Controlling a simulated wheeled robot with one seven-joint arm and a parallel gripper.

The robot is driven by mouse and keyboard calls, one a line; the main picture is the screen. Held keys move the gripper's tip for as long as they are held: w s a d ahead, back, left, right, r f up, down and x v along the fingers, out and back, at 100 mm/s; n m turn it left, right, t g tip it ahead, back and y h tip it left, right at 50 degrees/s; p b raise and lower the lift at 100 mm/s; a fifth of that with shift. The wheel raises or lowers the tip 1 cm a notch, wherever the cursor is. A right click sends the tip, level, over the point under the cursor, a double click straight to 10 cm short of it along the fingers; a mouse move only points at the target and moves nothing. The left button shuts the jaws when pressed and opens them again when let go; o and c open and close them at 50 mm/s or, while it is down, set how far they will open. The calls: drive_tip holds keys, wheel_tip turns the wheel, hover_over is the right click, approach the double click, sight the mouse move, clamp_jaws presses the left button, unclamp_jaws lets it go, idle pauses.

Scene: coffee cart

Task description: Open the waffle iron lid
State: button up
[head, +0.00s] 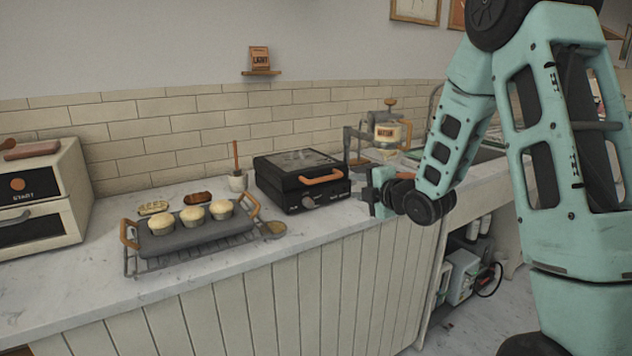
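The waffle iron (303,181) is a black box-shaped appliance on the counter, right of the tray. Its lid (296,161) is down.
A grey tray (170,242) with several muffins stands on a wire rack at the left. A cream oven (40,205) is at the far left. A small cup (237,182) stands behind the tray. A kettle-like device (385,132) stands behind my gripper.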

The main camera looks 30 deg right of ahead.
sight(325, 179)
drive_tip(key=p+x, duration=0.3)
drive_tip(key=x, duration=1.3)
drive_tip(key=shift+w, duration=0.2)
clamp_jaws()
